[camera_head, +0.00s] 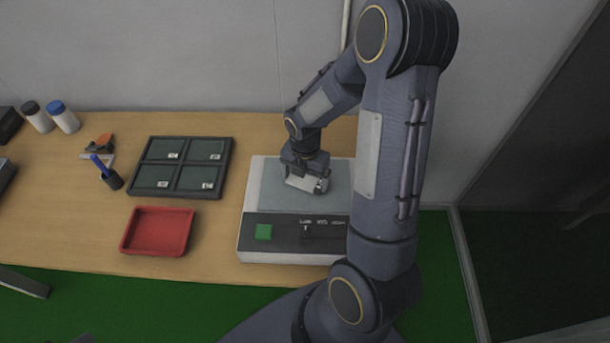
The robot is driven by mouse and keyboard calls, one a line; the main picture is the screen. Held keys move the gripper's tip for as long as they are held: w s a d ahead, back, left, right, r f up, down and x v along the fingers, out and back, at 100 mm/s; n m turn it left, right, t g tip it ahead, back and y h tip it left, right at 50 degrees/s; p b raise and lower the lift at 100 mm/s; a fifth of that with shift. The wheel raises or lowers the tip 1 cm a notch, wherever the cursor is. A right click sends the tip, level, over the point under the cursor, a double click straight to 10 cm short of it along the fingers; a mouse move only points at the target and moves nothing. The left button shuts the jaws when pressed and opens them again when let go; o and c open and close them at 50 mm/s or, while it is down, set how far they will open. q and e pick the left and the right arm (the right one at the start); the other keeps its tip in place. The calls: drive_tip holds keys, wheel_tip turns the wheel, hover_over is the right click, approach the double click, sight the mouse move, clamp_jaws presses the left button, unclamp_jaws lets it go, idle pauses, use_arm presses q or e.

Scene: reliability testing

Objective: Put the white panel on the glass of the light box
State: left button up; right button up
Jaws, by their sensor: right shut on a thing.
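The light box (245,243) is a pale box at the right end of the table, with a grey glass top (272,196) and a dark front strip with a green square. My right gripper (307,183) is over the glass, pointing down, and shut on the small white panel (300,184). The panel shows as a pale tilted piece at the fingertips, partly covered by them. I cannot tell whether it touches the glass. My right arm hides the right part of the light box. My left gripper is not in view.
A dark tray with four compartments (181,193) and a red tray (190,210) are left of the light box. Bare table lies at the front left.

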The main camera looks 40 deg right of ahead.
sight(305, 183)
drive_tip(key=shift+f, duration=0.2)
drive_tip(key=o, duration=0.7)
drive_tip(key=shift+r, duration=0.1)
drive_tip(key=shift+r, duration=0.1)
wheel_tip(305, 183, up, 11)
drive_tip(key=s+a+r+m+t+y, duration=0.2)
drive_tip(key=s+a+r+m, duration=0.2)
drive_tip(key=s+m, duration=0.3)
drive_tip(key=s+a+r+m+t+y, duration=0.1)
drive_tip(key=s+a+r+m+t, duration=0.2)
drive_tip(key=m, duration=1.5)
drive_tip(key=shift+s+a+r+t+y, duration=0.35)
drive_tip(key=shift+s+a+r, duration=0.55)
drive_tip(key=shift+s+a, duration=1.4)
